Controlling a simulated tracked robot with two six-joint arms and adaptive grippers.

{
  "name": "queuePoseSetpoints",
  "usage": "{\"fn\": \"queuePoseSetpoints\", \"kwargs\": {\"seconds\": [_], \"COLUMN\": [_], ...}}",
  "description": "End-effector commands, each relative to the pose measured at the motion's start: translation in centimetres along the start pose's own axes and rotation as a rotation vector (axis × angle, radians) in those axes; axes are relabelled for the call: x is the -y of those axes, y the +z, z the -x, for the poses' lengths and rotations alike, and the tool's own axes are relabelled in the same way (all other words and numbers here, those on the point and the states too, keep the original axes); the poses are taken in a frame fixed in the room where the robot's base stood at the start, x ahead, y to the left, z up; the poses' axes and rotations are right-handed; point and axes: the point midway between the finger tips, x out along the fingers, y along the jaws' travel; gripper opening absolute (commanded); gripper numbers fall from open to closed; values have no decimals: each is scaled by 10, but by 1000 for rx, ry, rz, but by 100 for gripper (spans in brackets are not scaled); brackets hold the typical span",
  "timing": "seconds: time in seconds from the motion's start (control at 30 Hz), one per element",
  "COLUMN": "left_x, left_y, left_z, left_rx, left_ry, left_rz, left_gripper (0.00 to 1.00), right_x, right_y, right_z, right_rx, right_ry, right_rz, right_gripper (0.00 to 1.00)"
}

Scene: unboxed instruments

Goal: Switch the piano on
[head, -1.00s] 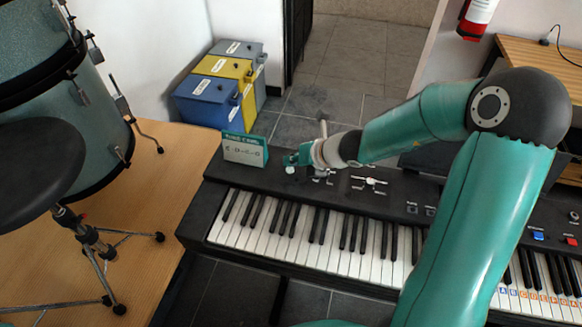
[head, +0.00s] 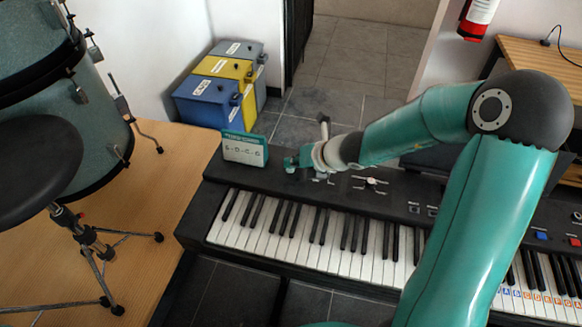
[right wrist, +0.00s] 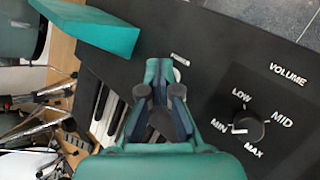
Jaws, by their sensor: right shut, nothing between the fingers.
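The piano (head: 340,198) is a long black keyboard across the middle of the head view, with its control panel behind the keys. My right gripper (head: 291,163) is shut and empty over the left part of this panel, just right of the small card. In the right wrist view the gripper (right wrist: 160,95) has its dark finger pads over the panel beside the keys. A small white part (right wrist: 180,59) shows just beyond the fingers; a power switch cannot be made out. The volume knob (right wrist: 250,128) is to the right, its pointer toward MIN. My left gripper is out of view.
A green-edged card (head: 245,148) with letters stands on the piano's left end. A drum (head: 85,120) and a round stool (head: 40,170) are at the left. Blue and yellow bins (head: 222,68) stand behind. Red and blue buttons (head: 541,236) are at the piano's right.

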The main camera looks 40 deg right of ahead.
Motion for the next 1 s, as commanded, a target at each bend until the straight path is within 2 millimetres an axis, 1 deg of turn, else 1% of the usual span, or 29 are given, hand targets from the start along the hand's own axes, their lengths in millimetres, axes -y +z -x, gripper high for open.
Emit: {"fn": "queuePoseSetpoints", "kwargs": {"seconds": [0.27,0.6,1.0], "left_x": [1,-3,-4], "left_y": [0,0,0], "left_z": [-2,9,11], "left_rx": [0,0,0], "left_ry": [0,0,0], "left_rz": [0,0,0], "left_gripper": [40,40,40], "right_x": [1,-5,-6], "right_y": [-1,6,7], "right_z": [-1,8,9], "right_rx": [0,0,1], "right_ry": [0,-1,0], "right_rz": [0,-1,-1], "right_gripper": [0,0,0]}}
